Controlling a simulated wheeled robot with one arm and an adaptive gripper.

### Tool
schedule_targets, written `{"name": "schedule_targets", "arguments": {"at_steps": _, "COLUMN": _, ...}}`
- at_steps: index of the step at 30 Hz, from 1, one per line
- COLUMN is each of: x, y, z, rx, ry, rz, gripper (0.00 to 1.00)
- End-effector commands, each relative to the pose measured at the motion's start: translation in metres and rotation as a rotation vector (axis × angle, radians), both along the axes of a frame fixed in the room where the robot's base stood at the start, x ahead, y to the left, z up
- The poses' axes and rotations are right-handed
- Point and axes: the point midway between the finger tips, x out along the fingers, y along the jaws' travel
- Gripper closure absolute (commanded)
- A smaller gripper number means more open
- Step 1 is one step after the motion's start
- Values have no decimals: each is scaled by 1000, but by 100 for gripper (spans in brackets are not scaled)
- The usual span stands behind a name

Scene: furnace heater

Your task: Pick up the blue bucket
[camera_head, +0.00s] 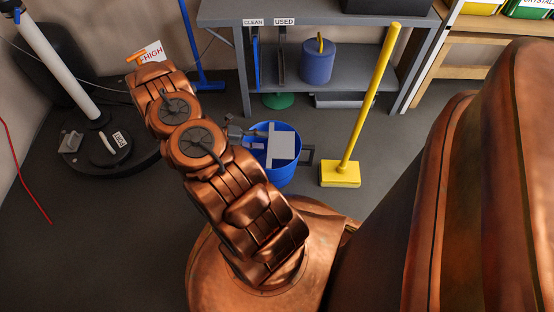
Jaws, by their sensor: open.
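The blue bucket (278,179) stands upright on the grey floor, right of my arm. A light grey insert (284,146) shows in its open top, and my arm hides part of its left side. My gripper (254,131) is grey, mostly hidden behind my copper arm, and open. It is at the upper left of the bucket, by the rim. I cannot tell whether it touches the bucket.
A yellow broom (366,110) stands right of the bucket. Behind is a grey shelf unit (340,20) with a blue-grey container (316,64) on its lower shelf. A blue-handled tool (193,50) leans at the back. A round dark base (100,150) with a white pole is left.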

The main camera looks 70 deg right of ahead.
Motion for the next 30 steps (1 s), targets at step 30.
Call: {"name": "schedule_targets", "arguments": {"at_steps": 30, "x": -62, "y": -34, "z": -35, "rx": -2, "ry": -2, "rz": 0, "gripper": 48}}
